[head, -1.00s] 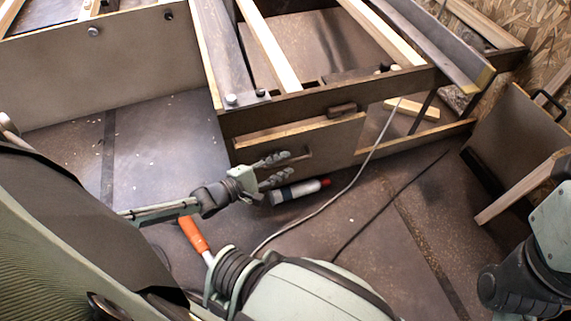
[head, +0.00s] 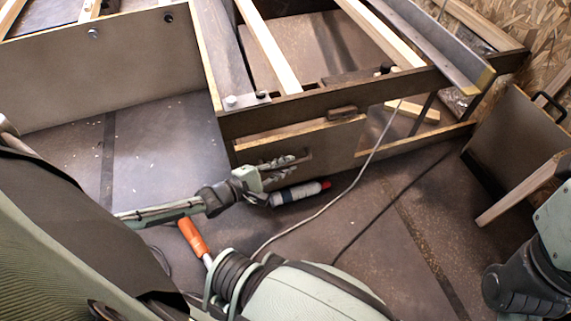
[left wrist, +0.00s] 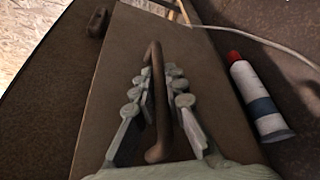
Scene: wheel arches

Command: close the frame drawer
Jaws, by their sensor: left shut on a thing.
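The frame drawer has a brown front panel (head: 335,140) with a pale top edge, below the front rail of the wooden frame. The top edge stands a little out from the rail, so the drawer appears slightly open. Its bar handle (head: 300,158) is partly covered by my left gripper (head: 285,163) in the head view. In the left wrist view the brown handle (left wrist: 158,110) runs between the two fingers of my left gripper (left wrist: 158,88), which is shut on it. The drawer's inside is hidden. My right gripper is out of view.
A white tube with a red cap (head: 298,193) lies on the floor beside the drawer. A pale cable (head: 345,190) runs across the floor. An orange-handled tool (head: 193,236) is near my left arm. A second small handle (head: 342,112) is on the rail above.

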